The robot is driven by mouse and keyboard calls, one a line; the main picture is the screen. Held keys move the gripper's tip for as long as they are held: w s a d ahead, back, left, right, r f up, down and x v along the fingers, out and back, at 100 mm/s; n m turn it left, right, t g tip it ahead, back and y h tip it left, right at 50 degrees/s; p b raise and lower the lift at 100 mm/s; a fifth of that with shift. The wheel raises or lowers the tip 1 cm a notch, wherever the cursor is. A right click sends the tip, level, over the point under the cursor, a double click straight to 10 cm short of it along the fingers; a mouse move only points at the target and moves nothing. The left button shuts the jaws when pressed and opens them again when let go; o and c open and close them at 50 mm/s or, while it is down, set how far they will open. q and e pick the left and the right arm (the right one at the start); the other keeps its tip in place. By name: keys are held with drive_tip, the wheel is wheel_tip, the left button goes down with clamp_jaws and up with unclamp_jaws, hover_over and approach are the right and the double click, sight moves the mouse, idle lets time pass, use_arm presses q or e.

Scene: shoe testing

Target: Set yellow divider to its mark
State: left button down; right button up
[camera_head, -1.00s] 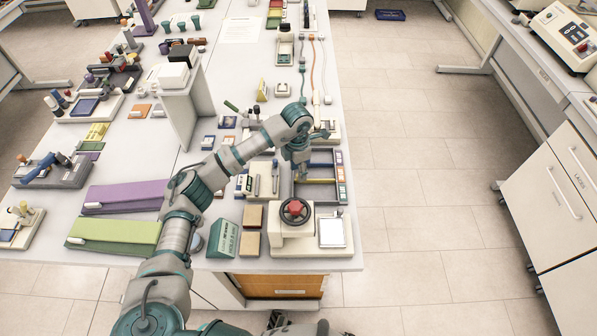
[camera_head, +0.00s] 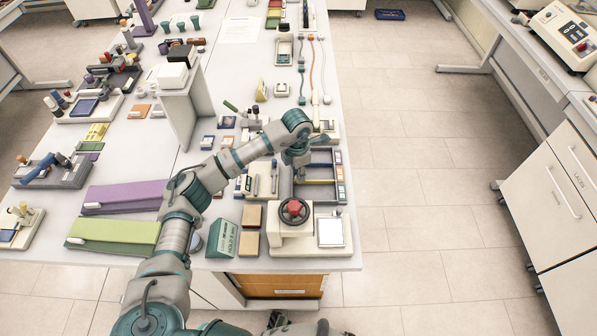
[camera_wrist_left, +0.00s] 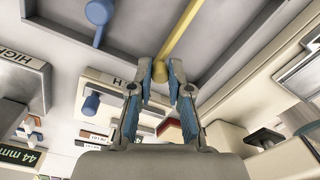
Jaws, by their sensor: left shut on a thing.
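The yellow divider (camera_head: 320,181) lies across a grey open tray (camera_head: 342,160) near the right edge of the bench in the head view. In the left wrist view the yellow divider (camera_wrist_left: 181,30) runs up from a round yellow knob at its near end. My left gripper (camera_head: 299,176) is over the tray's left side. In the left wrist view my left gripper (camera_wrist_left: 160,80) has its two fingertips on either side of that knob and is shut on it. The fingers partly hide the knob.
A blue knob (camera_wrist_left: 97,12) stands beside the yellow divider in the tray. A beige device with a red-centred black handwheel (camera_head: 294,211) stands just in front. A beige block with upright pegs (camera_head: 262,180) is close on the left.

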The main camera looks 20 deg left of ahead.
use_arm(q)
drive_tip(key=c, duration=1.1)
unclamp_jaws()
drive_tip(key=shift+a, duration=0.15)
wheel_tip(320, 180, up, 12)
drive_tip(key=shift+w+a, duration=0.15)
drive_tip(key=shift+w, duration=0.05)
drive_tip(key=shift+f, duration=0.15)
